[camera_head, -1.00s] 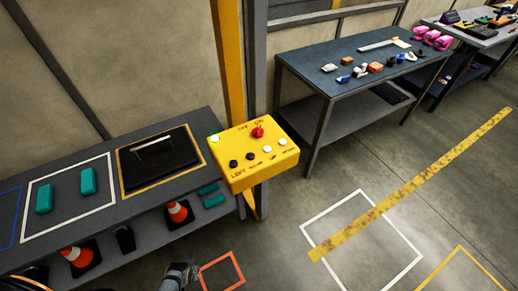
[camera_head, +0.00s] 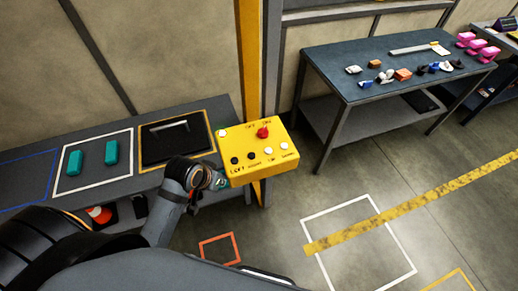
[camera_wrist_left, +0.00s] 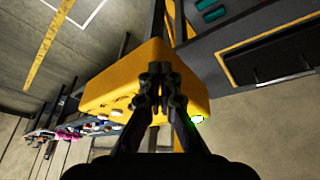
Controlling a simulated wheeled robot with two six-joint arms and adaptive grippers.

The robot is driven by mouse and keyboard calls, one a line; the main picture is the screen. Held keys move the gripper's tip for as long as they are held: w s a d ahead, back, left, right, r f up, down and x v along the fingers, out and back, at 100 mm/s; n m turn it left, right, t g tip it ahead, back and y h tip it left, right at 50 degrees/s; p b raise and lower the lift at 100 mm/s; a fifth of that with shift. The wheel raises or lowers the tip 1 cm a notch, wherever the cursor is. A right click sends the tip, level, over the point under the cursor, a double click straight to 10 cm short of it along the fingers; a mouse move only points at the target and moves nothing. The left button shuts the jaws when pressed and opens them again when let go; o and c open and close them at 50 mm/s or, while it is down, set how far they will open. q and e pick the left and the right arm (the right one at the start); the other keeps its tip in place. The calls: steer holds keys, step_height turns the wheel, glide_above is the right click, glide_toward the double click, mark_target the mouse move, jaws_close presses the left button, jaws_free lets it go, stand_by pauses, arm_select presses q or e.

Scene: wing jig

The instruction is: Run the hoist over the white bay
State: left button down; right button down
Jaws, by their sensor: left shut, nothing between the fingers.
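The yellow control box (camera_head: 258,148) is fixed at a yellow post. It has a red knob (camera_head: 263,133), a row of black and white buttons (camera_head: 252,157), and a pale green lamp (camera_head: 222,133) at its left corner. My left gripper (camera_head: 220,181) is shut and empty, close to the box's left front edge. In the left wrist view its fingertips (camera_wrist_left: 160,72) are in front of the yellow box; whether they touch it I cannot tell. The white bay outline (camera_head: 335,207) is on the floor to the right. The hoist itself I cannot make out. My right gripper is not in view.
A low bench (camera_head: 120,188) at left carries teal blocks (camera_head: 111,152) and a black tray (camera_head: 160,150). A blue-topped table (camera_head: 340,65) stands at the back right. A worn yellow strip (camera_head: 400,207) crosses the white outline. An orange outline (camera_head: 220,249) marks the near floor.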

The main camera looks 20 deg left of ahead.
mark_target(249, 156)
arm_select(q)
steer(key=w+d+r, duration=0.1)
steer(key=w, duration=0.1)
steer(key=w+d+r+h, duration=0.1)
steer(key=w, duration=0.1)
steer(key=w+d+r+t+h, duration=0.1)
steer(key=w, duration=0.1)
steer(key=shift+w+d+r, duration=0.15)
steer(key=shift+r, duration=0.15)
steer(key=w+d+r+t+h, duration=0.1)
steer(key=w+d+r+h, duration=0.1)
steer(key=w+r, duration=0.4)
steer(key=shift+w+d+r+n+h, duration=0.35)
steer(key=shift+d+r+n+h, duration=0.05)
steer(key=shift+r+h, duration=0.3)
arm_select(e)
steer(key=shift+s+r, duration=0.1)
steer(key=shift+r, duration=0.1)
arm_select(q)
steer(key=shift+a, duration=0.1)
